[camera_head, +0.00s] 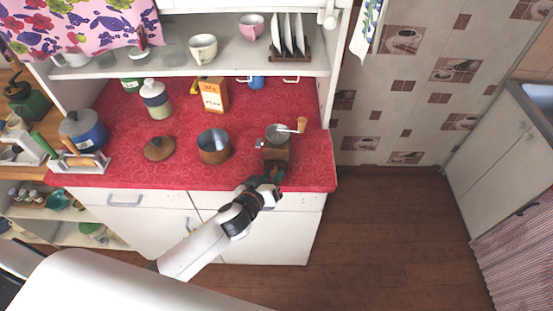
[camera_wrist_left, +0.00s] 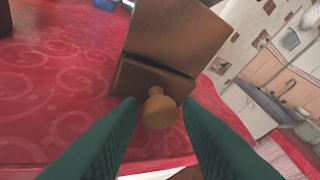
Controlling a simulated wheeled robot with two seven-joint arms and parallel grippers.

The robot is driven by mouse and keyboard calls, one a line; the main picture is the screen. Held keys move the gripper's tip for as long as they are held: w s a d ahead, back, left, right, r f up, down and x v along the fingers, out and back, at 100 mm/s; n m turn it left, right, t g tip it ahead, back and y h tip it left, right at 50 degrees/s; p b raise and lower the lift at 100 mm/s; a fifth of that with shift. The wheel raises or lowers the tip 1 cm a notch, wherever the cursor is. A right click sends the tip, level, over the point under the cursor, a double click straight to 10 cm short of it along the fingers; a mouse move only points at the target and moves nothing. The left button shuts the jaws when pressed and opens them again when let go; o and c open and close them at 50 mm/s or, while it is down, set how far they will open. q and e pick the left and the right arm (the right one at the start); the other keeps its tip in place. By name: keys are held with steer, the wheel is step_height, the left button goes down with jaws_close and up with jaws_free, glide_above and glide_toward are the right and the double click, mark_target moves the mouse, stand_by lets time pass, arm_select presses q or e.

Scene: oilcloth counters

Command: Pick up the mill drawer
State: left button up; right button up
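The coffee mill (camera_head: 276,150) stands on the red oilcloth counter near its right front edge, with a metal bowl top and a crank handle with a wooden knob. The mill drawer (camera_wrist_left: 146,82) shows in the left wrist view as a wooden front with a round knob (camera_wrist_left: 159,108), low on the mill body (camera_wrist_left: 170,35). My left gripper (camera_head: 270,180) is at the front of the mill. In the left wrist view its two green fingers (camera_wrist_left: 160,130) are apart, one on each side of the knob. I cannot tell whether they touch it. My right gripper is not in view.
A copper pot (camera_head: 213,147) and a wooden lid (camera_head: 159,149) are left of the mill. A flour box (camera_head: 212,95) and a striped jar (camera_head: 156,99) stand behind. A shelf (camera_head: 200,66) with cups overhangs the back. Floor is free at right.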

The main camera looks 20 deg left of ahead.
arm_select(q)
steer(key=shift+w+d+f, duration=0.1)
steer(key=shift+w+f, duration=0.05)
steer(key=shift+w, duration=0.25)
steer(key=shift+s, duration=0.1)
steer(key=c, duration=0.6)
